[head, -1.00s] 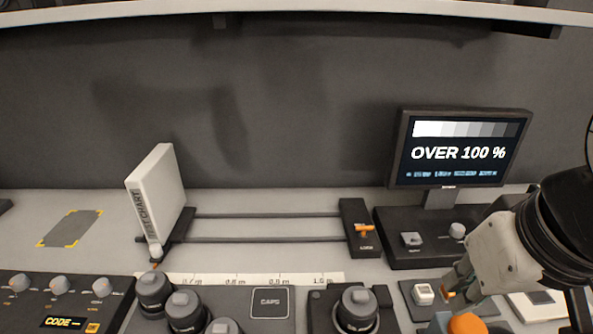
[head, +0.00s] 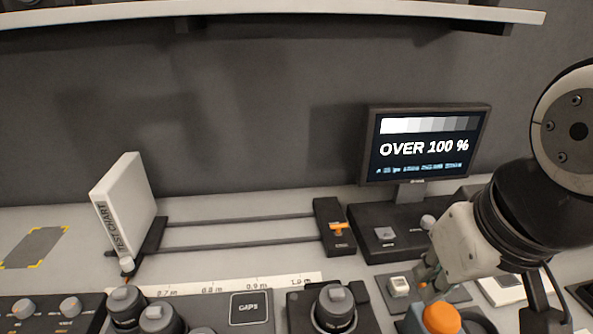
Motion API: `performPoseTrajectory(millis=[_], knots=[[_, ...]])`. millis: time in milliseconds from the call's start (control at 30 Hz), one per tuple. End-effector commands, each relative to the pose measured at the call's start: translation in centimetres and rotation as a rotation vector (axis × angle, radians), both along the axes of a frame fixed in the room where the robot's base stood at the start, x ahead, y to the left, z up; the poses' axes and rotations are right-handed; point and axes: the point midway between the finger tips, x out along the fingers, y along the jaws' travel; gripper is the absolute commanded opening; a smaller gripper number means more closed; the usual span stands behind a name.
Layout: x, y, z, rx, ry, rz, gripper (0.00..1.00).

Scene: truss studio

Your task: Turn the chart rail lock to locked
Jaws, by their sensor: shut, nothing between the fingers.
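The chart rail lock is a small orange lever (head: 338,229) on a black end block (head: 334,240) at the right end of the two dark rails (head: 240,232). The lever lies roughly crosswise on the block; its label is too small to read. The white test chart (head: 127,207) stands upright on its carriage at the left end of the rails. My gripper (head: 426,286) is shut and empty, pointing down at the lower right. It is to the right of and nearer than the lock, apart from it, beside a small light-grey switch (head: 398,285).
A monitor (head: 425,145) reading "OVER 100 %" stands behind on a dark base with knobs. An orange button (head: 443,317) is just in front of my gripper. Dark knobs (head: 334,305) and a caps panel (head: 250,308) line the front. The desk between the rails is clear.

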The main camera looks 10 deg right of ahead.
Motion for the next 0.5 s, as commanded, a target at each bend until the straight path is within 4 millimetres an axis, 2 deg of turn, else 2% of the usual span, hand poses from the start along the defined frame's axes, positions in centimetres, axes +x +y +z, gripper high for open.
performPoseTrajectory(millis=[33,133,267,500], knots=[[0.0,0.0,0.0,0.0,0.0,0.0,0.09],[0.4,0.0,0.3,-0.013,0.006,0.016,0.31],[2.2,-0.2,1.5,-0.071,0.037,0.098,0.31],[8.9,-0.1,3.8,-0.221,0.141,0.395,0.31]])
